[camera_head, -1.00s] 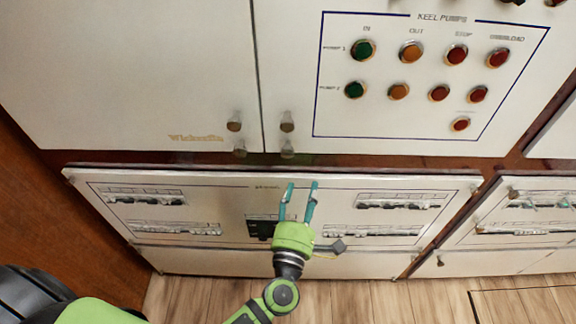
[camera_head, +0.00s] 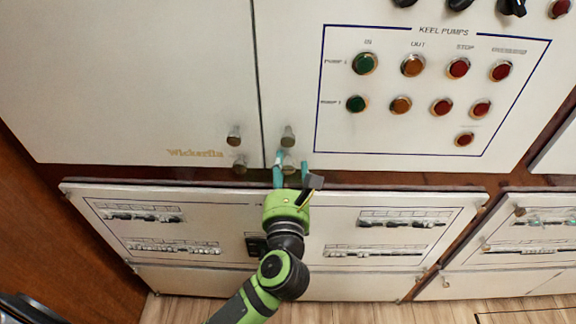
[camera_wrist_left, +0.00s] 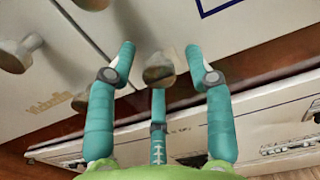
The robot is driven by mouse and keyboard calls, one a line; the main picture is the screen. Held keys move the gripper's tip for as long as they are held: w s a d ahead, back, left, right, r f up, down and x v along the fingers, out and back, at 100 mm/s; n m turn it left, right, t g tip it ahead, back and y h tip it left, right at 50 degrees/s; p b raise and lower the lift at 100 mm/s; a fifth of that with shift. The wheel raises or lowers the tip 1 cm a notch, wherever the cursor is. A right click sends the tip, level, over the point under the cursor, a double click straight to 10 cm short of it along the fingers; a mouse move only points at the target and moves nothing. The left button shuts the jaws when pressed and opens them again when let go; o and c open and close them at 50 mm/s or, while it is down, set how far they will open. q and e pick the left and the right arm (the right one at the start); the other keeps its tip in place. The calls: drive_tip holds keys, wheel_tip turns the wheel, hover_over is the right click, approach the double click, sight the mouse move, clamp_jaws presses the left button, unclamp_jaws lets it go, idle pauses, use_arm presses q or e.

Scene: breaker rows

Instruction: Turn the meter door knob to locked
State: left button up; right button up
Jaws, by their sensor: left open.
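Small metal knobs sit at the lower edges of two white cabinet doors. The right door has an upper knob (camera_head: 288,135) and a lower knob (camera_head: 288,167); I cannot tell from any label which is the meter door knob. My left gripper (camera_head: 291,170) is open, with teal fingers pointing up at the lower right-door knob. In the left wrist view that knob (camera_wrist_left: 158,68) shows between the spread fingertips of the left gripper (camera_wrist_left: 160,68), with gaps on both sides. The knob's base is partly hidden in the head view. My right gripper is not in view.
The left door has two knobs close by, an upper one (camera_head: 233,136) and a lower one (camera_head: 239,167). The keel pumps panel (camera_head: 430,125) with buttons is at the upper right. A breaker panel (camera_head: 380,198) juts out below the doors, beneath my gripper.

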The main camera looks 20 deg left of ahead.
use_arm(q)
drive_tip(key=shift+w, duration=0.2)
drive_tip(key=c, duration=0.9)
clamp_jaws()
